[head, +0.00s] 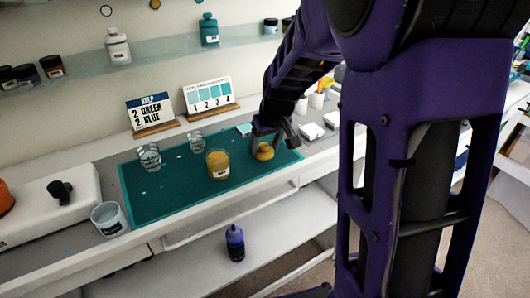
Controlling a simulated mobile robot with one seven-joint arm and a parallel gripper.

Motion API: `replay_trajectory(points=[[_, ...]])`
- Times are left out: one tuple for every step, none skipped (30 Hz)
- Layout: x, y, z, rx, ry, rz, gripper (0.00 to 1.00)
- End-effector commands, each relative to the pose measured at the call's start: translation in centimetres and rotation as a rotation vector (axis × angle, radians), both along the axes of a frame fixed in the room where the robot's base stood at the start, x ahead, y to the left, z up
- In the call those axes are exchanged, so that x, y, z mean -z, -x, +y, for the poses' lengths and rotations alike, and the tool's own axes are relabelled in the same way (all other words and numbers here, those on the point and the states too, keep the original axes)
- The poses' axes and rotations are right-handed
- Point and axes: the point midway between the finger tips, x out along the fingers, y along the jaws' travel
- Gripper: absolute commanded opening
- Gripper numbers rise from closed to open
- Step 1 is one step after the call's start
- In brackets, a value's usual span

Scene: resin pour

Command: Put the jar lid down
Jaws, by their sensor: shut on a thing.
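The jar lid (264,153) is ochre yellow, round, with a narrower top. It is at the right part of the teal mat (170,213), low over it or touching it; I cannot tell which. My gripper (266,139) is above it, shut on its top, and partly hides it. An amber-yellow jar (217,165) with a pale label stands upright on the mat, left of the lid and apart from it.
Two clear cups (149,157) (196,143) stand on the mat's back part. Sign cards (151,112) (209,95) stand behind. A dark blue bottle (235,243) stands on the lower shelf. The mat's front is mostly clear.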

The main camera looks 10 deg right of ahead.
Motion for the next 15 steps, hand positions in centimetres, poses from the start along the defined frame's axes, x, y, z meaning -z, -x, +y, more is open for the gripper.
replay_trajectory(points=[[1.0, 0.0, 0.0, 0.0, 0.0, 0.003, 0.15], [1.3, 0.0, 0.0, 0.0, -0.001, 0.001, 0.15], [1.6, 0.0, 0.0, 0.001, -0.001, 0.0, 0.15], [1.7, 0.0, 0.0, 0.001, -0.001, 0.0, 0.15], [1.8, 0.0, 0.0, 0.0, 0.0, 0.0, 0.15], [1.8, 0.0, 0.0, 0.0, 0.0, -0.001, 0.15], [1.8, 0.0, 0.0, 0.0, 0.0, -0.001, 0.15], [1.8, 0.0, 0.0, 0.0, 0.0, -0.001, 0.15], [1.8, 0.0, 0.0, 0.0, 0.0, -0.001, 0.15], [1.8, 0.0, 0.0, 0.0, 0.0, -0.001, 0.15], [1.8, 0.0, 0.0, 0.0, 0.0, -0.001, 0.15], [1.8, 0.0, 0.0, 0.0, 0.0, -0.001, 0.15], [1.9, 0.0, 0.0, 0.0, 0.0, -0.001, 0.15], [2.0, 0.0, 0.0, 0.0, 0.0, -0.001, 0.15], [2.2, 0.0, 0.0, 0.0, 0.0, -0.001, 0.15]])
